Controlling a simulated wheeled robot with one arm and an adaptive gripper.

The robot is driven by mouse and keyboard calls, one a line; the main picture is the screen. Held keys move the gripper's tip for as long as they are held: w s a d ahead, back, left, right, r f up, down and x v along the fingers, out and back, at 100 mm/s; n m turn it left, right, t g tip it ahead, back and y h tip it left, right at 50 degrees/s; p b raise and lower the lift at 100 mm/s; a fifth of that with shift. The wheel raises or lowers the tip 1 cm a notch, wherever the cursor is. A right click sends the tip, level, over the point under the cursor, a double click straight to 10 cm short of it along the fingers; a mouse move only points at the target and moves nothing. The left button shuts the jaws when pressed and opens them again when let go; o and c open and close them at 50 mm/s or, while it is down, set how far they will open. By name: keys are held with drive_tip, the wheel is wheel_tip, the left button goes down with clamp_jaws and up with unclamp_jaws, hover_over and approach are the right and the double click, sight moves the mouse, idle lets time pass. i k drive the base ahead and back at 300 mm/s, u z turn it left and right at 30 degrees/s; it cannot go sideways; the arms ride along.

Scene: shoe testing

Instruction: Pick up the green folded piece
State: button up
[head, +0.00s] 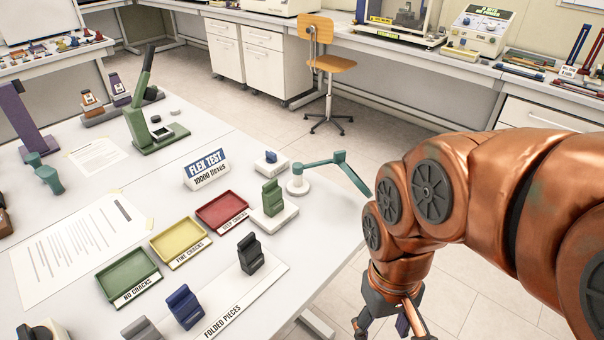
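The green folded piece (272,198) stands upright on a small white block at the right end of the near table. A green jointed lamp-like arm on a round white base (298,186) stands close to its right. My gripper (388,325) hangs at the bottom edge of the head view, beyond the table's right edge, to the right of and below the green piece in the picture. Its fingers look spread with nothing between them, though the tips are partly cut off. The gripper is well apart from the piece.
A black piece (250,255) and a blue piece (185,307) stand on the "FOLDED PIECES" strip (270,283). Red (222,213), yellow (180,243) and green (128,277) trays lie behind it. A "FLEX TEST" sign (206,170) stands farther back. The floor right of the table is clear.

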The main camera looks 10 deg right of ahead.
sight(273, 202)
drive_tip(key=u, duration=0.4)
drive_tip(key=k, duration=0.55)
drive_tip(key=u, duration=1)
drive_tip(key=k, duration=0.5)
drive_tip(key=u, duration=0.4)
